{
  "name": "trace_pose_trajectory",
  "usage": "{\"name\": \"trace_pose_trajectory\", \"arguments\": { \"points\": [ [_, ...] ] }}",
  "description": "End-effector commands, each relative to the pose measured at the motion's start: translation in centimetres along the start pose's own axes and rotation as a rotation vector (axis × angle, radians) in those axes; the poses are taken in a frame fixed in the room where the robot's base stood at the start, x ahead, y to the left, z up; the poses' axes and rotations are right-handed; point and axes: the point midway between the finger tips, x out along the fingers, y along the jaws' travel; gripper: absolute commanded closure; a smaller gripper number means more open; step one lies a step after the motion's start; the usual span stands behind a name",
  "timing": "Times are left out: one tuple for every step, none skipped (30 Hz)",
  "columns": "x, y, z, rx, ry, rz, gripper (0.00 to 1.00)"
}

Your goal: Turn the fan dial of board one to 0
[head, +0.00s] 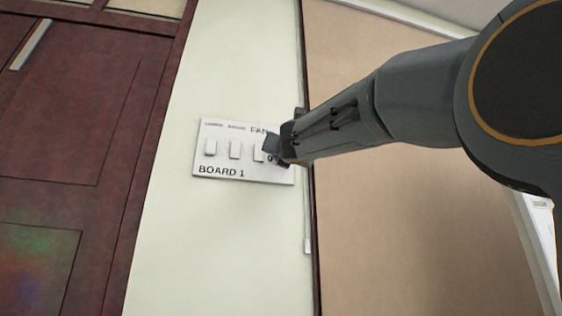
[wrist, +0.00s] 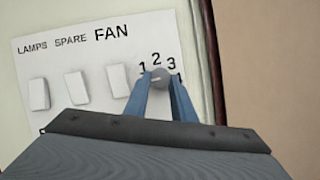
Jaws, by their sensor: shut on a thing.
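Board one (head: 244,177) is a white panel on the pale wall, labelled "BOARD 1", seen in the head view. In the wrist view the same board (wrist: 100,52) shows the labels LAMPS, SPARE and FAN. The fan dial (wrist: 159,74) is a small grey round knob at the board's right side, with 1, 2, 3 and part of another mark around it. My gripper (wrist: 160,84) is shut on the dial, one blue finger on each side. In the head view my gripper (head: 277,147) covers the dial. The dial's pointer direction cannot be made out.
Three white rocker switches, including the left one (wrist: 39,93), the middle one (wrist: 77,87) and the one nearest the dial (wrist: 118,80), sit left of it. A dark red door (head: 70,130) stands left. A dark-framed tan panel (head: 400,220) is close on the right.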

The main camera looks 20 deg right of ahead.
Motion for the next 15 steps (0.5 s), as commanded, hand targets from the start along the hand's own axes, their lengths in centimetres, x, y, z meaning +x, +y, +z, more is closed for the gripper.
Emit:
{"name": "trace_pose_trajectory", "arguments": {
  "points": [
    [0.01,-0.13,-0.24,-0.017,0.002,0.007,0.99],
    [0.01,-0.14,-0.23,-0.029,0.002,0.011,0.99],
    [0.01,-0.16,-0.21,-0.042,0.001,0.016,0.99],
    [0.02,-0.16,-0.21,-0.050,0.002,0.020,0.99],
    [0.02,-0.16,-0.20,-0.057,0.002,0.023,0.99],
    [0.03,-0.18,-0.18,-0.066,0.002,0.027,0.99],
    [0.03,-0.19,-0.17,-0.071,0.002,0.028,0.99],
    [0.03,-0.19,-0.15,-0.076,0.001,0.030,0.99],
    [0.03,-0.19,-0.14,-0.081,0.001,0.032,0.99],
    [0.03,-0.19,-0.14,-0.083,0.002,0.033,0.99],
    [0.03,-0.18,-0.13,-0.085,0.002,0.034,0.99],
    [0.03,-0.17,-0.12,-0.087,0.002,0.035,0.99],
    [0.03,-0.17,-0.12,-0.088,0.002,0.036,0.99],
    [0.03,-0.16,-0.11,-0.089,0.002,0.036,0.99],
    [0.03,-0.15,-0.11,-0.090,0.002,0.037,0.99]
  ]
}}
